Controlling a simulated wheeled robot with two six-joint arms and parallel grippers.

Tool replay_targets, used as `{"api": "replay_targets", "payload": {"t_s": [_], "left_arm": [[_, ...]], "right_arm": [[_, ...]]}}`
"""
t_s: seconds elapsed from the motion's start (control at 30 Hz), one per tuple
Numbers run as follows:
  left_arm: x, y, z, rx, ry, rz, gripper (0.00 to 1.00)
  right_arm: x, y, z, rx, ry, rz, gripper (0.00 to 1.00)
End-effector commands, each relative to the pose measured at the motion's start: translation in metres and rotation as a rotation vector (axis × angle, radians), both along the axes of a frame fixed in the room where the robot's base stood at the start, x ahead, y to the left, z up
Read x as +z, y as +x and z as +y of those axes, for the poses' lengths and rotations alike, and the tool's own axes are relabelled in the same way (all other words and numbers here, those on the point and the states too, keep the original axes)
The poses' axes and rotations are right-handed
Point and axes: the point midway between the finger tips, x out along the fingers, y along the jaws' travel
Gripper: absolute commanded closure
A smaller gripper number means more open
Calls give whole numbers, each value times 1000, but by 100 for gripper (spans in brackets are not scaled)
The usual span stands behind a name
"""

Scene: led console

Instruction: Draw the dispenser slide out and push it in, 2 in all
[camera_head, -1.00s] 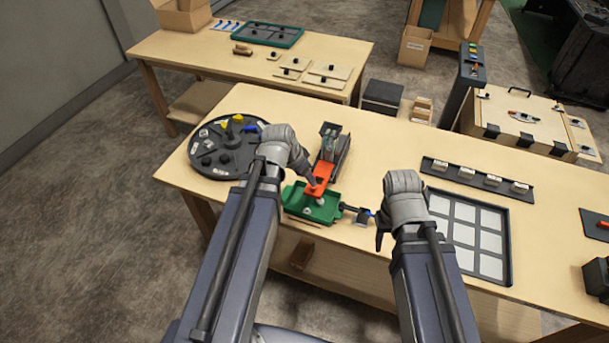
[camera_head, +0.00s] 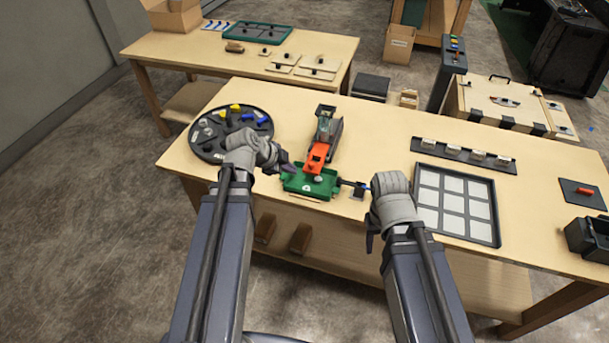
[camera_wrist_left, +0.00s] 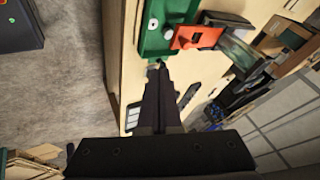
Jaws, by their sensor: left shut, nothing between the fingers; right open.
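The dispenser (camera_head: 325,128) is a dark upright unit on the near table. Its orange slide (camera_head: 317,156) sticks out of the front, its end over the back edge of a green tray (camera_head: 294,184). A small silver round piece (camera_head: 318,179) lies in the tray. My left gripper (camera_head: 287,168) is shut and empty, just left of the slide's front, apart from it. In the left wrist view its fingertips (camera_wrist_left: 160,68) are near the green tray (camera_wrist_left: 154,42), with the orange slide (camera_wrist_left: 196,37) beyond to the right. My right gripper (camera_head: 370,228) is right of the tray, its fingers partly hidden.
A round dark tray (camera_head: 205,155) with coloured pieces stands left of the dispenser. A grid tray (camera_head: 420,222) and a dark strip with several white blocks (camera_head: 420,150) are further right.

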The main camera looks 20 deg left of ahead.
Motion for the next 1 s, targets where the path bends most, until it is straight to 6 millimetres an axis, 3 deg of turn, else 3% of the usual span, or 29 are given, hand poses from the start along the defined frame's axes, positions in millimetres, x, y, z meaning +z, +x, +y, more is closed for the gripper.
{"api": "replay_targets", "payload": {"t_s": [0.27,0.47,1.0], "left_arm": [[-3,2,-1,-7,4,-5,100],[-18,10,-5,-7,4,-5,100],[-91,55,-32,-8,3,-4,100]], "right_arm": [[-4,0,0,0,0,0,50],[-18,0,0,-1,0,0,50],[-91,0,0,-2,0,0,50]]}}
